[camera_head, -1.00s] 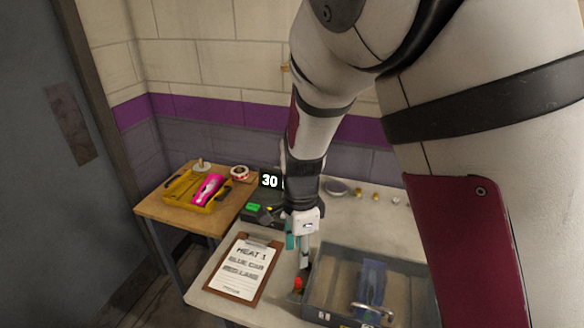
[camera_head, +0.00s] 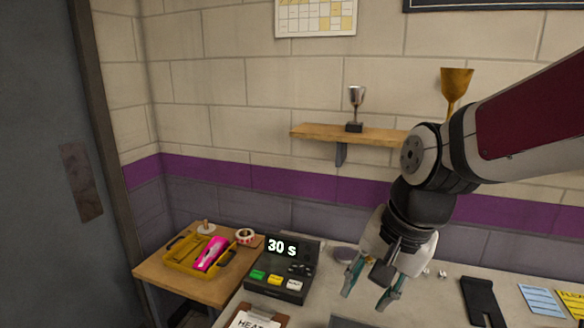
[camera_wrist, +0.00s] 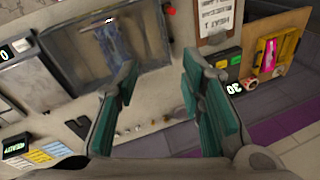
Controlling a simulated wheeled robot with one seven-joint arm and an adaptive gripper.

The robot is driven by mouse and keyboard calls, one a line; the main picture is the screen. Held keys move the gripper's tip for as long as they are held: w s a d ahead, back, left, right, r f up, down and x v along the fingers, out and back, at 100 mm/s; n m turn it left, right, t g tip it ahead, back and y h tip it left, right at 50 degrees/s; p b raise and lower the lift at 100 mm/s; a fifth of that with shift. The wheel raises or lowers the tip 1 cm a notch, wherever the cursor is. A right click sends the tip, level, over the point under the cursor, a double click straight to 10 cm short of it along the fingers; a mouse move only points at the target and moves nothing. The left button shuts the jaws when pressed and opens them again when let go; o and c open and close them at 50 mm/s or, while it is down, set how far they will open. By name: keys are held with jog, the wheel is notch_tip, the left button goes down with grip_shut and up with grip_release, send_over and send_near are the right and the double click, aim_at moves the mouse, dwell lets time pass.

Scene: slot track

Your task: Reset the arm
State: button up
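My gripper (camera_head: 369,300) is raised over the grey bench, with its two teal-padded fingers spread apart. In the wrist view my gripper (camera_wrist: 163,112) shows a clear gap between the fingers and nothing held in it. My arm reaches in from the right in the head view, bent above the bench. The fingers hang clear of the bench top.
A timer box (camera_head: 280,270) reading 30 s stands left of my gripper. A yellow tray (camera_head: 182,262) with a pink object is on the wooden side table. A wall shelf (camera_head: 360,134) holds trophies. A grey bin (camera_wrist: 150,45) and clipboard (camera_wrist: 204,42) show in the wrist view.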

jog(key=s+d+r+n+t+h, duration=0.1)
jog(key=s+d+r+n, duration=0.1)
jog(key=s, duration=0.3)
jog(key=s+d+r+n+t+h+b, duration=0.1)
jog(key=s+d+r+n+t, duration=0.1)
jog(key=s+d+r+n, duration=0.1)
jog(key=shift+s+d+r+n, duration=0.15)
jog(key=shift+s+d+n, duration=0.8)
jog(key=shift+d, duration=0.1)
dwell(0.6)
